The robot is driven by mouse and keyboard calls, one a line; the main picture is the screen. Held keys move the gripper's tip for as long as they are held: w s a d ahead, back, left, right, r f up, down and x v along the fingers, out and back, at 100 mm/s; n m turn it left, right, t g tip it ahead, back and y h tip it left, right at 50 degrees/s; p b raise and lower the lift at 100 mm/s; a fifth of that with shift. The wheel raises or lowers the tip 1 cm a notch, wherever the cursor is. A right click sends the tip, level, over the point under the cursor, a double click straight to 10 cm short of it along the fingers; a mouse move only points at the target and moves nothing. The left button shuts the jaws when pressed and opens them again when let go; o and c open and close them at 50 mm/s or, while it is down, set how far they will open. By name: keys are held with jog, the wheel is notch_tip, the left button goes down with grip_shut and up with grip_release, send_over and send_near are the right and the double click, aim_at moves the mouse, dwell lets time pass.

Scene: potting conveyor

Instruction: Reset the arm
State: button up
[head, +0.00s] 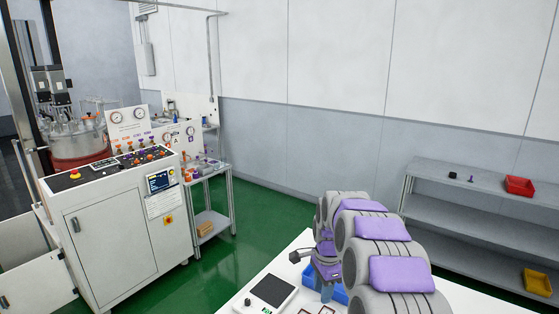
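My arm, grey with purple pads, is folded over the white table (257,270) at the lower right. My gripper (327,290) points down at the arm's far end, over or in front of a blue bin (340,294). The gripper is small and partly covered by my arm, so I cannot tell whether its fingers are open or shut or whether they hold anything.
A scale-like device (268,291) lies on the white table. A control cabinet (112,243) stands at left, with a gauge bench (208,171) behind it. A grey shelf (470,205) on the right holds a red bin (519,186) and yellow bin (538,282). Green floor (255,220) is clear between.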

jog(key=s+r+n+b, duration=0.1)
jog(key=s+r+n, duration=0.25)
jog(key=s, duration=0.75)
jog(key=s+r+n+b, duration=0.1)
jog(key=s+r+n, duration=0.3)
jog(key=s, duration=0.7)
jog(key=s+d+f+n, duration=0.1)
jog(key=s+f+n, duration=0.1)
jog(key=s, duration=0.8)
jog(key=s+d+f+n+g+b, duration=0.1)
jog(key=s+n, duration=0.4)
jog(key=s, duration=0.6)
jog(key=shift+s+f, duration=0.2)
jog(key=shift+f, duration=0.7)
